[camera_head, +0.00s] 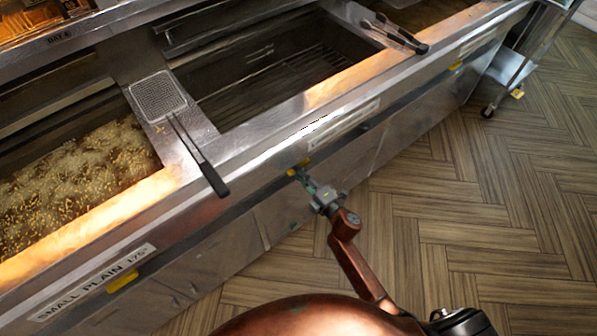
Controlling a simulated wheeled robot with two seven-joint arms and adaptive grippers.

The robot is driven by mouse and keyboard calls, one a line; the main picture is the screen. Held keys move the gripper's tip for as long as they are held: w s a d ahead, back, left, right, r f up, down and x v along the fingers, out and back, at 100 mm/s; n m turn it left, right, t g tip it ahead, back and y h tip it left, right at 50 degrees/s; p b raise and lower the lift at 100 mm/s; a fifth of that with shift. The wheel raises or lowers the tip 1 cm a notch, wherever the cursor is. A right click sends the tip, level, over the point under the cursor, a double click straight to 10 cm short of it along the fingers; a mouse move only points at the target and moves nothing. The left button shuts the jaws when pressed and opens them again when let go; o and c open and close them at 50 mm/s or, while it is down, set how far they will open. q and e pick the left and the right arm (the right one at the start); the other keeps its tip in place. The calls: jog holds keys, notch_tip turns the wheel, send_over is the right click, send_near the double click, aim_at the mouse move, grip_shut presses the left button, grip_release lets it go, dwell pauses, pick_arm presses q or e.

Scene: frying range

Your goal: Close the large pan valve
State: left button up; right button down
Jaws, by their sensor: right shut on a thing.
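A yellow valve handle (292,171) sits on the front face of the fryer, below the middle pan (275,85). My right gripper (303,176) reaches it from the lower right and is shut on it. The fingers cover part of the handle, so its exact angle is hard to tell. The label (343,124) above it is too small to read. My left gripper is not in view.
Other yellow handles show at the left (122,282), below the "SMALL PLAIN 175°" label (95,283), and at the far right (456,66). A skimmer (158,97) and tongs (395,33) rest on the fryer top. The wooden floor (480,200) is clear.

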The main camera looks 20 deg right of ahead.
dwell(0.4)
jog(key=c, duration=1.8)
grip_release()
jog(key=shift+c, duration=0.2)
jog(key=v, duration=1.2)
